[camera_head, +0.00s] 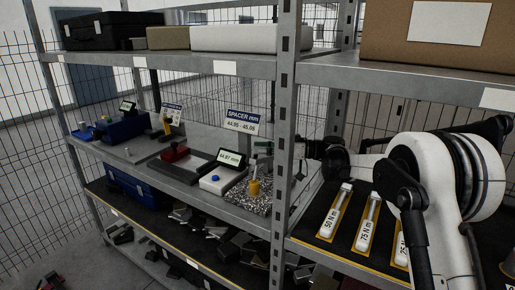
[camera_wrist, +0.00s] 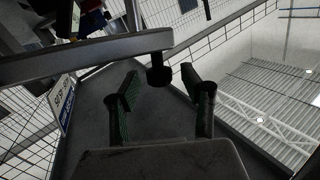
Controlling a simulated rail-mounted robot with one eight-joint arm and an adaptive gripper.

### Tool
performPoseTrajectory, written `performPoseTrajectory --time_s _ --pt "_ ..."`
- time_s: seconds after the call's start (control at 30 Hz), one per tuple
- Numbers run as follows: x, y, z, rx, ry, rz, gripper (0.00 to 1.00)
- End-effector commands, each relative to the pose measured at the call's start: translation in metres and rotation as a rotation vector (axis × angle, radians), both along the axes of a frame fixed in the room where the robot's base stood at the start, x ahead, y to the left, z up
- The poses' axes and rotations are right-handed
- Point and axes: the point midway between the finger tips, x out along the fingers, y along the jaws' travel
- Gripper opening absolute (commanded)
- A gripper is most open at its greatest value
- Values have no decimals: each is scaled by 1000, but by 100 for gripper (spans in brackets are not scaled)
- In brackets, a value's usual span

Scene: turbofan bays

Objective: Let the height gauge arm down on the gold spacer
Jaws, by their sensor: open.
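The gold spacer (camera_head: 254,187) stands upright on a speckled granite plate (camera_head: 246,203) on the middle shelf in the head view. The height gauge (camera_head: 263,150) is small and dark above and behind it, partly hidden by the shelf post. I cannot tell whether its arm touches the spacer. In the wrist view, my gripper (camera_wrist: 160,72) is open, with a finger on each side of a dark round knob (camera_wrist: 158,75) under a grey bar (camera_wrist: 90,48), likely the gauge arm. No grip shows. The spacer cannot be made out there.
A display (camera_head: 229,158) reads 44.97 mm beside the plate. A spacer sign (camera_head: 242,121) stands behind. The shelf post (camera_head: 284,140) rises between the gauge and my arm. Torque tools (camera_head: 335,210) lie in the right bay.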

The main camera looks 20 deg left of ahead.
Motion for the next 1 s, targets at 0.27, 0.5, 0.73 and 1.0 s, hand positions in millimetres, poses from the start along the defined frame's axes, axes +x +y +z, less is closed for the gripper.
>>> performPoseTrajectory --time_s 0.27,0.5,0.73,1.0 --pt "-3 9 0 0 0 0 42" --pt "-2 9 0 0 0 0 32" --pt "-2 9 0 0 0 0 1" --pt "-2 9 0 0 0 0 0"
